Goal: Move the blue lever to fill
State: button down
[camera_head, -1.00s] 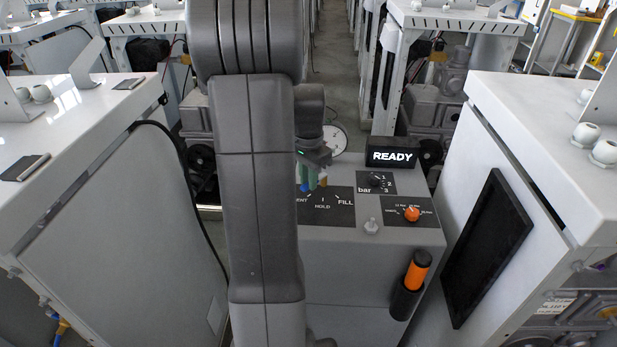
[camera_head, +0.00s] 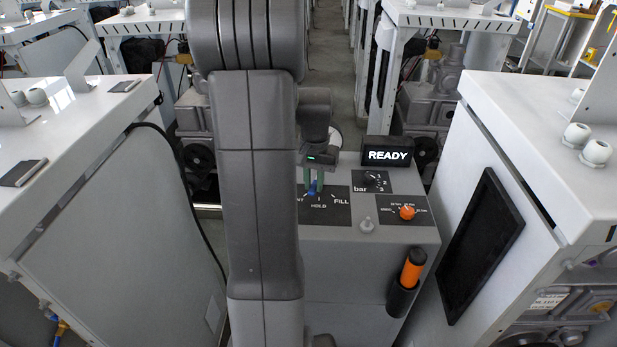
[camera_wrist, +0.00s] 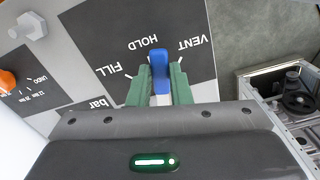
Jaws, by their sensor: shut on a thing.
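The blue lever (camera_head: 312,188) stands on the black VENT / HOLD / FILL plate (camera_head: 340,192) of the grey dispenser. My gripper (camera_wrist: 160,82) has its green fingers shut on the lever, one on each side. In the wrist view the blue lever (camera_wrist: 159,62) shows between the fingertips, near the HOLD mark; FILL is to its left and VENT to its right. In the head view it is near the HOLD mark, on the VENT side, left of FILL. The lever's base is partly hidden by the fingers. My arm covers the plate's left part.
A READY display (camera_head: 388,154), a bar selector knob (camera_head: 370,179) and an orange knob (camera_head: 407,212) sit right of the lever. A grey bolt-like knob (camera_head: 367,226) is in front. An orange-and-black handle (camera_head: 408,275) is on the front face. White cabinets flank the dispenser.

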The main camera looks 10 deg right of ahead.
jog(key=n, duration=0.1)
jog(key=d+n, duration=0.1)
jog(key=shift+s+d+n, duration=0.25)
jog(key=shift+d+n, duration=0.05)
jog(key=shift+n, duration=0.1)
jog(key=d+n+p, duration=0.1)
jog(key=n, duration=0.1)
jog(key=shift+s+d+n, duration=0.1)
jog(key=shift+d+n, duration=0.1)
jog(key=shift+n, duration=0.2)
jog(key=n, duration=0.1)
jog(key=d+n, duration=0.1)
jog(key=n, duration=0.1)
jog(key=shift+d+p, duration=0.3)
jog(key=shift+w+d+n, duration=0.3)
jog(key=shift+d+n, duration=0.15)
jog(key=shift+n, duration=0.65)
jog(key=c, duration=1.3)
grip_release()
